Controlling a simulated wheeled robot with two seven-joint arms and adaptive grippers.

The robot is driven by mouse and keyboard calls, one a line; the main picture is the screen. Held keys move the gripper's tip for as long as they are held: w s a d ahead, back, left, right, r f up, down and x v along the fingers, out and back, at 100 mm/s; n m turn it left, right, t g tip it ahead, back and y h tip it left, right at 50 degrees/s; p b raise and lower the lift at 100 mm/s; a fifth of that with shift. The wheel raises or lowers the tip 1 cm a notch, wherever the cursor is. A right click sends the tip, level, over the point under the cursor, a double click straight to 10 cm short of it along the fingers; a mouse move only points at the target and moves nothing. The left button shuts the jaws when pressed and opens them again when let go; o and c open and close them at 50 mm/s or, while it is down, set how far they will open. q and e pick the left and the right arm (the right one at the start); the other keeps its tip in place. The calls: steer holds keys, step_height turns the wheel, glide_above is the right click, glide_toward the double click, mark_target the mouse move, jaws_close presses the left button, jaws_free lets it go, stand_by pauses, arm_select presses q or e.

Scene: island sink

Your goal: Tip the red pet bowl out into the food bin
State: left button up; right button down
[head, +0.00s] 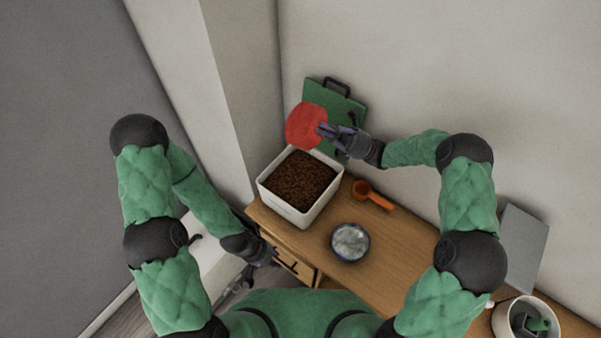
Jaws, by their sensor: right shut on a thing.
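The red pet bowl (304,127) is held in my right gripper (325,130), which is shut on its right edge. The bowl is tilted, above the far edge of the food bin. Its inside cannot be made out clearly. The food bin (267,196) is a white square tub filled with brown kibble, standing on the wooden counter. My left gripper (240,284) hangs low at the left, below the counter's front edge, away from the bin and bowl. Whether its fingers are open is not clear.
An orange scoop (372,194) lies right of the bin. A dark-rimmed bowl with pale contents (350,242) stands in front of it on the counter (400,262). A green board (343,103) leans on the wall behind. A white pot (527,318) is at the lower right.

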steer(key=shift+d+r+p, duration=0.2)
steer(key=shift+r+p, duration=0.15)
steer(key=shift+r, duration=0.25)
steer(key=shift+y, duration=0.3)
stand_by(2.1)
steer(key=a+f+h+b, duration=0.2)
steer(key=f+h+b, duration=0.1)
steer(key=f+b, duration=0.2)
steer(key=a+f+h+b, duration=0.2)
steer(key=f+b, duration=0.3)
steer(key=f, duration=0.5)
steer(key=shift+s+a+n+h, duration=0.3)
steer(key=shift+s+a+h, duration=0.05)
steer(key=shift+a+h, duration=0.05)
